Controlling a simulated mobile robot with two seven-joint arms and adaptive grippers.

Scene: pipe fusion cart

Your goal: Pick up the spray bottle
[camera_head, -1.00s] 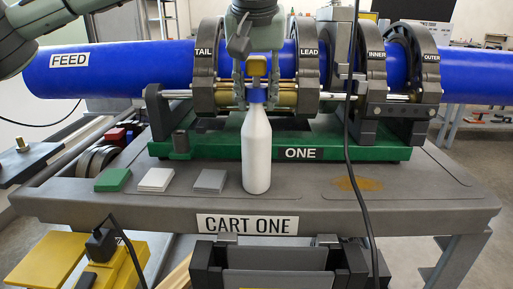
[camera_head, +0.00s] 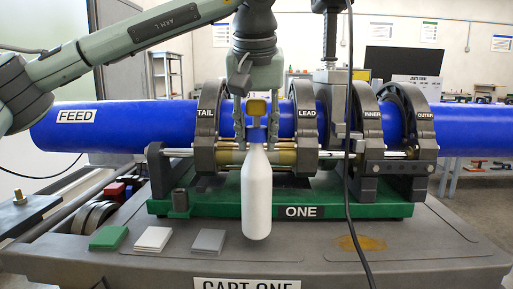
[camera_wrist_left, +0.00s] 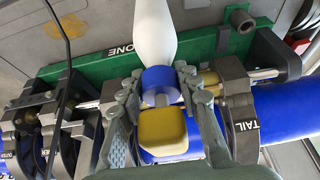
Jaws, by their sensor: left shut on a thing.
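The spray bottle (camera_head: 257,195) is white with a blue collar and a yellow head. It hangs upright in front of the green machine base, its bottom slightly above the cart top. My left gripper (camera_head: 256,130) comes from above and is shut on the bottle, one finger on each side near the collar. In the left wrist view, the bottle (camera_wrist_left: 155,30) shows between the fingers (camera_wrist_left: 160,85), with its yellow head close to the camera. My right gripper is not in view.
A blue pipe (camera_head: 130,126) runs through the dark clamp rings (camera_head: 305,125) right behind the bottle. Green (camera_head: 109,238), white (camera_head: 153,240) and grey (camera_head: 208,242) pads lie left of it on the cart (camera_head: 330,262). A black cable (camera_head: 350,180) hangs to the right, near a brown stain (camera_head: 358,242).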

